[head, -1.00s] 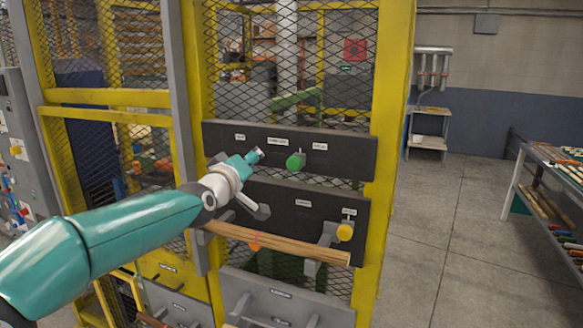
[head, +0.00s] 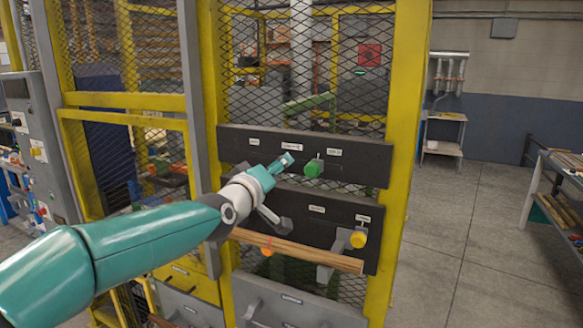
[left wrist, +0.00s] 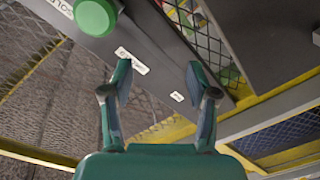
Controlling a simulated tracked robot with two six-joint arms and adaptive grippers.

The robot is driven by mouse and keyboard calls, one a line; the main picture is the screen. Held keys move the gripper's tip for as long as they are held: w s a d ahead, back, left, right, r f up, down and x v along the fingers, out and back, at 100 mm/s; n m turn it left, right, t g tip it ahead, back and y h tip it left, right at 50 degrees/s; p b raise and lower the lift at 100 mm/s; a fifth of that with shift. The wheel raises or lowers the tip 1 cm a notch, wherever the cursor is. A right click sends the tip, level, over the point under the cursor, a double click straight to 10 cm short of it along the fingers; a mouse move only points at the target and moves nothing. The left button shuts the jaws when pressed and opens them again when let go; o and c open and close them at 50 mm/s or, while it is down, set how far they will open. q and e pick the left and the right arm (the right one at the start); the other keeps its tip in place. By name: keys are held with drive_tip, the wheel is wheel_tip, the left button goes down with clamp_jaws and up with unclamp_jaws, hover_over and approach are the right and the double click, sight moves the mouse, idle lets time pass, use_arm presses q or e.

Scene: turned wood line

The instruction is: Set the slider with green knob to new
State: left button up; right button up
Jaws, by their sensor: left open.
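The green knob (head: 314,168) sticks out from a dark upper panel (head: 360,170) on the yellow-framed mesh cage. It sits just below and left of the right-hand label (head: 334,152). The middle label (head: 291,146) and left label (head: 254,141) are too small to read in the head view. My left gripper (head: 286,162) is in front of the panel, just left of the knob and apart from it. In the left wrist view the open, empty fingers (left wrist: 158,76) face the panel, with the green knob (left wrist: 95,16) at upper left, outside them. My right gripper is not in view.
A lower dark panel has a yellow knob (head: 359,238). A wooden bar (head: 310,252) lies across in front of it, below my left gripper. An orange knob (head: 266,251) is beside the bar. Grey drawers are below. Open floor (head: 470,230) lies to the right, before a table.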

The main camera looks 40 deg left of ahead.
use_arm(q)
drive_tip(key=a+v, duration=0.1)
drive_tip(key=v, duration=0.8)
drive_tip(key=shift+s, duration=0.45)
drive_tip(key=shift+d, duration=0.15)
